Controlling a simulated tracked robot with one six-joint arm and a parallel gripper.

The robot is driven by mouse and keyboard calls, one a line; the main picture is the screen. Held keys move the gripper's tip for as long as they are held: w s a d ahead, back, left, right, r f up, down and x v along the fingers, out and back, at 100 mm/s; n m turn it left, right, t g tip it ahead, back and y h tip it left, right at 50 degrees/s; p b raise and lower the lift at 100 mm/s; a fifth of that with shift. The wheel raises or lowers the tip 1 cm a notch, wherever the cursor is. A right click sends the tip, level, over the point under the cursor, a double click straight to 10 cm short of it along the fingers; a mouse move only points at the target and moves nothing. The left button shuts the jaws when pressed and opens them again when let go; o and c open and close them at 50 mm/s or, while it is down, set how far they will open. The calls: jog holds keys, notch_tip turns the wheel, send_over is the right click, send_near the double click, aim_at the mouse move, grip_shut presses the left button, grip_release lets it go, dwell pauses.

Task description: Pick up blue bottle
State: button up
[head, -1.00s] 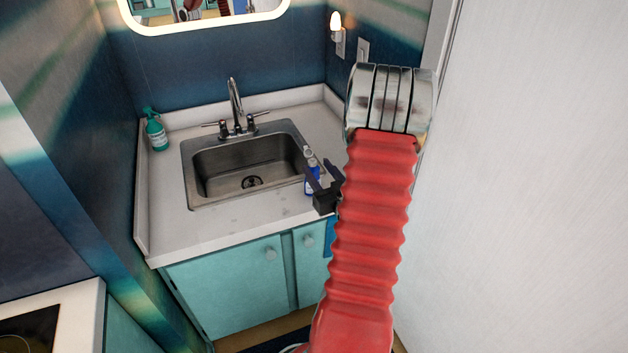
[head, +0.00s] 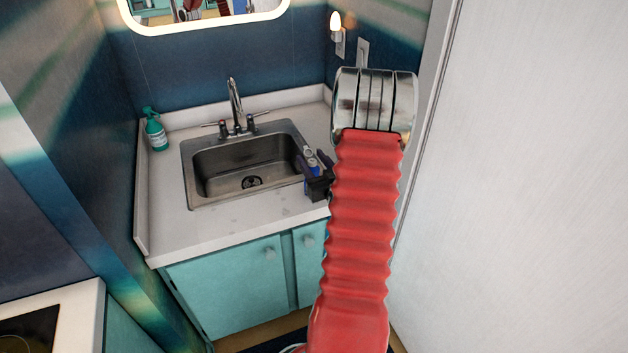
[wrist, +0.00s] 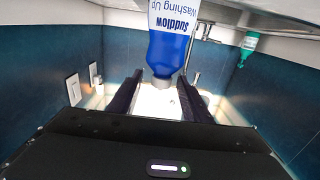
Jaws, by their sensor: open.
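The blue bottle (head: 311,187) stands on the counter at the right edge of the sink, mostly hidden behind my gripper (head: 319,178) in the head view. In the wrist view, which is upside down, the blue bottle (wrist: 168,50) shows a white label and a pale cap pointing downward in the picture. My gripper (wrist: 161,76) is open, with one dark finger on each side of the bottle's cap and shoulder. I cannot tell whether either finger touches it.
The metal sink (head: 200,185) with its tap (head: 235,100) lies just left of the bottle. A green spray bottle (head: 155,132) stands at the counter's far left corner. A white wall panel (head: 530,180) closes off the right side.

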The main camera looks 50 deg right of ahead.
grip_shut()
dwell(0.5)
jog(key=shift+r, duration=5.05)
